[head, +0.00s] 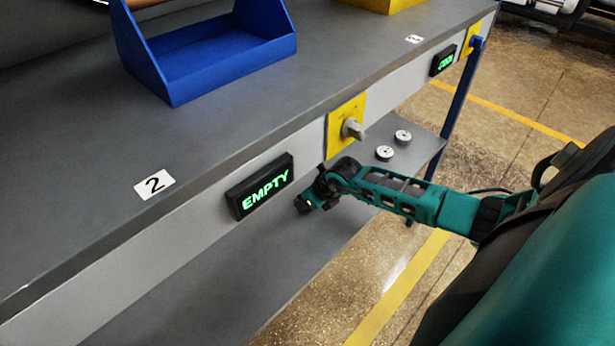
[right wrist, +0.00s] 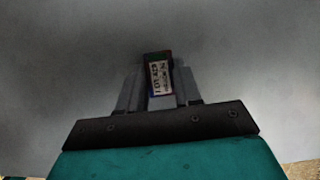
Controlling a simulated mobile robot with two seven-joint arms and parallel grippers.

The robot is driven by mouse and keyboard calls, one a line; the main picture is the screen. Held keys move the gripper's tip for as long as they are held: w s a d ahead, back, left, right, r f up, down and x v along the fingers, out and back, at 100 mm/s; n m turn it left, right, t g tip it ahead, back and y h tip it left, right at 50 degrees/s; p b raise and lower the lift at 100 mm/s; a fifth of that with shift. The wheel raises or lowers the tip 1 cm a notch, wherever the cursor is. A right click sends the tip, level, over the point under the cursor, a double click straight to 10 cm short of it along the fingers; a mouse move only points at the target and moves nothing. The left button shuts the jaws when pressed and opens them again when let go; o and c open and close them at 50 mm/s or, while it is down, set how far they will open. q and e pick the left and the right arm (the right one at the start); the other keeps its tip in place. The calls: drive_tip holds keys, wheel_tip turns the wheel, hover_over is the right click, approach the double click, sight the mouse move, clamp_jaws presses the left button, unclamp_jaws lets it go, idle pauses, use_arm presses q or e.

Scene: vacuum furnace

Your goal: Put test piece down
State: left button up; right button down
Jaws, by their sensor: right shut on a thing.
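The test piece (right wrist: 160,76) is a small block with a white printed label and dark, coloured edges. In the right wrist view it sits between the two grey fingers of my right gripper (right wrist: 160,88), which is shut on it. A plain grey surface lies behind it. In the head view my right gripper (head: 304,206) is low in front of the bench, just right of the EMPTY display and over the grey lower shelf (head: 235,285). The test piece is too small to make out there, and I cannot tell whether it touches the shelf. My left gripper is not in view.
The bench top (head: 80,150) overhangs the shelf. Its front carries the green-lit EMPTY display (head: 265,188) and a yellow plate with a knob (head: 352,128). Two small round gauges (head: 385,153) lie on the shelf to the right. A blue tote (head: 210,50) stands on top.

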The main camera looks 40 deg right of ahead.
drive_tip(key=shift+f, duration=0.2)
drive_tip(key=c, duration=0.8)
unclamp_jaws()
drive_tip(key=shift+r, duration=0.1)
